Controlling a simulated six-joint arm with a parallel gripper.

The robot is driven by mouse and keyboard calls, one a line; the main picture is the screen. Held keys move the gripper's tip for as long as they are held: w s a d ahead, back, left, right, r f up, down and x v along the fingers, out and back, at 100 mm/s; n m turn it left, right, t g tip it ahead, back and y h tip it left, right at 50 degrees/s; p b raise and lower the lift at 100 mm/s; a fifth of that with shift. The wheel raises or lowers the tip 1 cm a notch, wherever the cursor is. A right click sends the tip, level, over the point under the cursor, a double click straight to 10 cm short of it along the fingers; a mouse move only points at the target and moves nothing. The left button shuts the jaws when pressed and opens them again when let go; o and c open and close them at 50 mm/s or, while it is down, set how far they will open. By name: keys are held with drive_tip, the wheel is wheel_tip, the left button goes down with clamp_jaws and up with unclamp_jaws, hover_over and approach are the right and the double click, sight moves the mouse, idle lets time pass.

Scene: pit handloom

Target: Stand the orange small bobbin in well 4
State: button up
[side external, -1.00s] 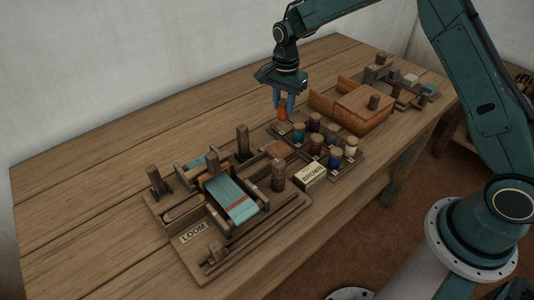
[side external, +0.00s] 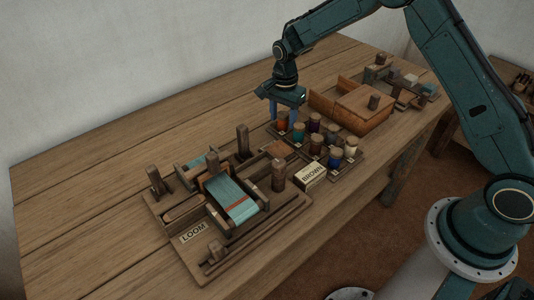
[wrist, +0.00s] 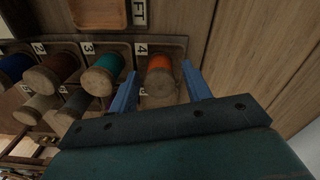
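The orange small bobbin (side external: 281,122) stands at the back left end of the bobbin rack, low between my fingers. In the wrist view the orange bobbin (wrist: 160,72) is in the well labelled 4 (wrist: 141,48), and its pale wooden top faces the camera. It looks upright. My gripper (side external: 283,116) is open around it. In the wrist view the blue fingers of my gripper (wrist: 160,68) stand on both sides with visible gaps to the bobbin. The bobbin's foot is hidden from view.
A teal bobbin (wrist: 104,76) stands beside it in the well labelled 3. Several other bobbins fill the rack. A wooden box (side external: 362,108) is behind to the right, the loom (side external: 235,200) is at the front left, and a BROWN-labelled block (side external: 310,176) lies before the rack.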

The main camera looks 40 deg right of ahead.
sight(283, 114)
drive_tip(key=shift+r, duration=0.2)
wheel_tip(283, 114, up, 12)
idle(0.9)
idle(0.5)
drive_tip(key=s+r+n+t, duration=0.3)
drive_tip(key=s+r+n, duration=0.4)
drive_tip(key=s+r, duration=0.85)
drive_tip(key=s+f+n+t, duration=0.1)
drive_tip(key=s+n, duration=0.7)
drive_tip(key=s, duration=1.2)
drive_tip(key=shift+d+f+t, duration=0.25)
drive_tip(key=shift+f+t, duration=0.1)
drive_tip(key=shift+t, duration=0.45)
